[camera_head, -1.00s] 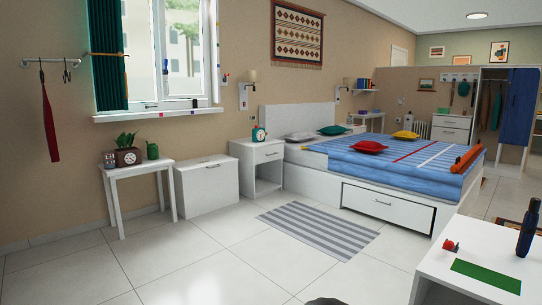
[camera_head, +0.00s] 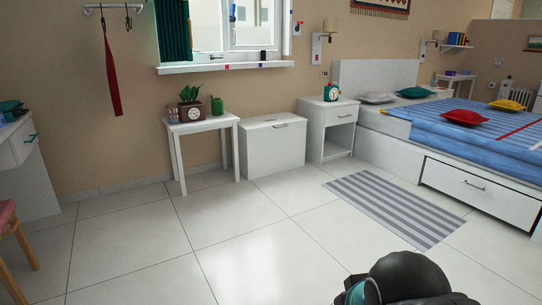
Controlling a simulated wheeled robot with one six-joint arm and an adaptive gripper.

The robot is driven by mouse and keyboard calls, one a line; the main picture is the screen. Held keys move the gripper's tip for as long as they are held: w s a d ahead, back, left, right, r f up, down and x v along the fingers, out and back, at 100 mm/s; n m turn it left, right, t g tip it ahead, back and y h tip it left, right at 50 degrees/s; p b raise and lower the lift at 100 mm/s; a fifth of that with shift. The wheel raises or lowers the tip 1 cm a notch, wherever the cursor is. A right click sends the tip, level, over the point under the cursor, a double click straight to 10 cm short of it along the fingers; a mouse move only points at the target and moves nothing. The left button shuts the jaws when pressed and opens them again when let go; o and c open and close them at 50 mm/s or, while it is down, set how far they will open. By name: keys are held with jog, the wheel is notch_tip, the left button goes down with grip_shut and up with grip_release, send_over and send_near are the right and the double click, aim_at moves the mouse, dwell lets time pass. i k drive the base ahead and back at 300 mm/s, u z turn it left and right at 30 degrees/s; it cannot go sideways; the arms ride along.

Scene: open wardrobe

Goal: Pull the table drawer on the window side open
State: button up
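A white bedside table (camera_head: 316,132) stands between the window and the bed. Its drawer front (camera_head: 342,115), with a small dark handle, is at the top and looks shut. An open compartment (camera_head: 340,143) is below it. A teal clock (camera_head: 331,92) stands on top. A dark rounded part of my arm with a teal ring shows at the bottom right, far from the table. My gripper's fingers are not in view.
A white chest (camera_head: 272,146) and a small table (camera_head: 203,128) with plants stand left of the bedside table. The bed (camera_head: 482,190) is right of it, with a striped rug (camera_head: 395,207) in front. A desk (camera_head: 30,175) and chair (camera_head: 12,240) are far left. The middle floor is clear.

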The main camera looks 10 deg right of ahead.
aim_at(336, 116)
jog(key=z, duration=0.2)
jog(key=i, duration=2.2)
jog(key=z, duration=0.6)
jog(key=i, duration=2.4)
jog(key=z, duration=0.5)
jog(key=i, duration=1.5)
jog(key=z, duration=0.15)
